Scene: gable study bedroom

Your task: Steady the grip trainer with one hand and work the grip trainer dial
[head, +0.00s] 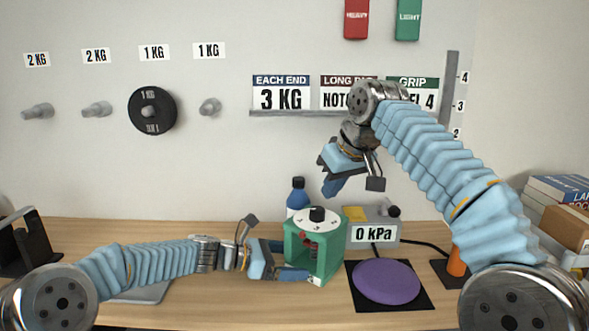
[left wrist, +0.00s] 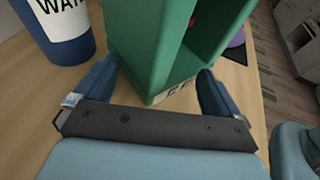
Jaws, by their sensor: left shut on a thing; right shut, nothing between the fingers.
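The grip trainer (head: 329,253) is a green open-fronted box on the wooden desk, with red parts inside. Its dial (head: 317,215) is a white marked disc with a black knob on top. My left gripper (head: 288,261) is shut on the lower left of the green body. In the left wrist view, the body (left wrist: 150,50) fills the space between the two blue fingers of that gripper (left wrist: 157,88). My right gripper (head: 333,186) is shut and empty, pointing down in the air above the dial and apart from it. The left gripper's far finger is partly hidden.
A blue bottle (head: 297,195) stands just behind the trainer. An orange item (head: 457,262) and books (head: 560,190) are farther right. A wall sign ledge (head: 300,113) is above.

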